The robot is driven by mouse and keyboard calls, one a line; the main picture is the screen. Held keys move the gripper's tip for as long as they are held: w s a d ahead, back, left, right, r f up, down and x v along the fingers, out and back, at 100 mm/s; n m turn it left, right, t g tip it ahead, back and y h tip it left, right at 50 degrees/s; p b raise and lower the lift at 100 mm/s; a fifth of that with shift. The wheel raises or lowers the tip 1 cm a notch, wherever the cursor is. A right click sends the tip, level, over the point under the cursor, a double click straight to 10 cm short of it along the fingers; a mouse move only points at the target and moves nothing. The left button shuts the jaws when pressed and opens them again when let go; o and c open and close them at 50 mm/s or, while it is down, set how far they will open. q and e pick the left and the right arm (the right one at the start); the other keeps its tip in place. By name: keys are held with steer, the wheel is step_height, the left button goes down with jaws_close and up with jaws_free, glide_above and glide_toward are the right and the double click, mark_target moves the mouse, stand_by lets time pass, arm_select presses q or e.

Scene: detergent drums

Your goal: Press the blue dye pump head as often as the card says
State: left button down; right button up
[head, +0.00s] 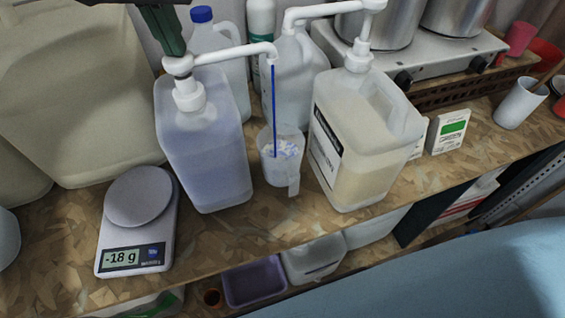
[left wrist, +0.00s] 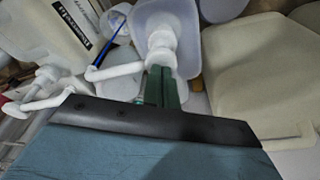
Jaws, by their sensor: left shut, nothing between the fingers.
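The blue dye drum (head: 205,140) is a translucent jug with bluish liquid, standing on the bench left of centre. Its white pump head (head: 178,66) has a spout pointing right. My left gripper (head: 172,42) has its green fingers shut and empty, tips down at the top of the pump head; I cannot tell whether they touch. The left wrist view shows the fingers (left wrist: 163,85) against the white pump (left wrist: 160,58). A thin blue stream (head: 274,110) runs from the spout into a clear cup (head: 281,165). A small white card (head: 447,131) with a green patch stands at right, its text unreadable. My right gripper is not in view.
A second drum (head: 358,140) with cream liquid and its own white pump (head: 359,52) stands right of the cup. A scale (head: 138,222) reading -18 g sits front left. Large beige canisters (head: 75,90) stand behind. A hotplate (head: 420,60) with pots is at back right.

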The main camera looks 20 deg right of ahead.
arm_select(q)
steer(key=shift+w+d+p+v, duration=0.1)
steer(key=shift+w+p+v, duration=0.05)
steer(key=shift+p+v, duration=0.65)
steer(key=shift+w+d+p+v, duration=0.15)
steer(key=shift+p+v, duration=0.4)
steer(key=shift+v, duration=0.5)
steer(key=shift+w+d+p+v, duration=0.1)
steer(key=shift+w+p+v, duration=0.1)
steer(key=shift+p+v, duration=0.6)
steer(key=shift+r, duration=0.25)
steer(key=p+v, duration=0.1)
steer(key=v, duration=0.1)
steer(key=p+v, duration=0.2)
steer(key=w+p+v, duration=0.1)
steer(key=shift+s+d+r, duration=0.1)
steer(key=shift+d+r, duration=0.1)
steer(key=shift+r, duration=0.3)
